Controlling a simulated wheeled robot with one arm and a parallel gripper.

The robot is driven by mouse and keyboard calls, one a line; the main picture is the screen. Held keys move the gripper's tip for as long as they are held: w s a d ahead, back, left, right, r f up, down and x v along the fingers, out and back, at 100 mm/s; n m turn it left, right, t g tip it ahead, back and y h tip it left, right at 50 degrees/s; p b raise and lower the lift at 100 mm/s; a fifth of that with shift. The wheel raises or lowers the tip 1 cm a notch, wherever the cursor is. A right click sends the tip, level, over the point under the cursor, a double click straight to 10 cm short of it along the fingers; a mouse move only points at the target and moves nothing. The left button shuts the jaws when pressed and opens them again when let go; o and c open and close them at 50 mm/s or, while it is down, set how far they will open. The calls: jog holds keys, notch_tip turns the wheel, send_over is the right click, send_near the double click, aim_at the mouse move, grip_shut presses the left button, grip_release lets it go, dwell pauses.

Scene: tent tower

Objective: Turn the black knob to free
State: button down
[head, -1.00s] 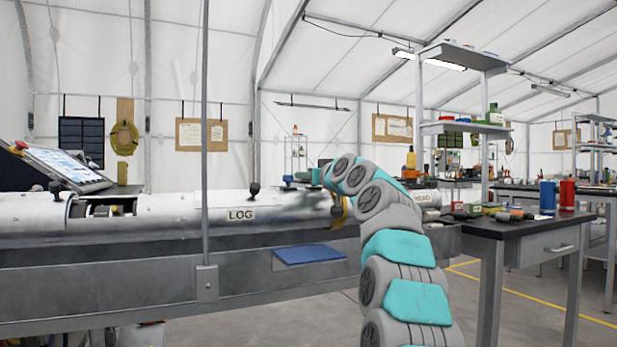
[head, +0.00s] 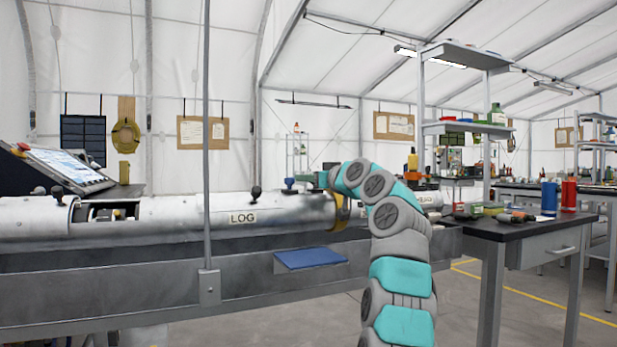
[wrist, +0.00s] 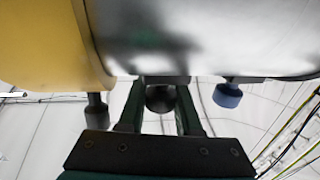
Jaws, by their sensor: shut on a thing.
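In the wrist view a round black knob (wrist: 160,98) sits between the two dark fingers of my gripper (wrist: 160,88), which is shut on it. The knob is at the silver tube (wrist: 200,35), which fills the top of that view. In the head view my gripper is at the right part of the tube (head: 180,209), left of the yellow ring (head: 342,211). My arm hides the gripped knob there. Whether the knob is at its free setting cannot be told.
A blue knob (wrist: 228,95) and another dark knob (wrist: 96,111) flank my gripper in the wrist view. Another black knob (head: 255,193) stands further left on the tube, above the LOG label (head: 243,218). A blue pad (head: 310,258) juts out in front.

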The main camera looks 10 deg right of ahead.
jog(key=shift+s+a+r+n+g+y+p, duration=0.15)
jog(key=shift+n+g+y+p, duration=0.2)
jog(key=shift+y+p, duration=0.25)
jog(key=shift+w+a+n+g+y+p, duration=0.1)
jog(key=shift+n+g+y+p, duration=0.15)
jog(key=shift+n+y+p, duration=0.35)
jog(key=c, duration=0.9)
grip_release()
jog(key=shift+b+v, duration=1.25)
jog(key=shift+v, duration=2.65)
jog(key=shift+o, duration=0.3)
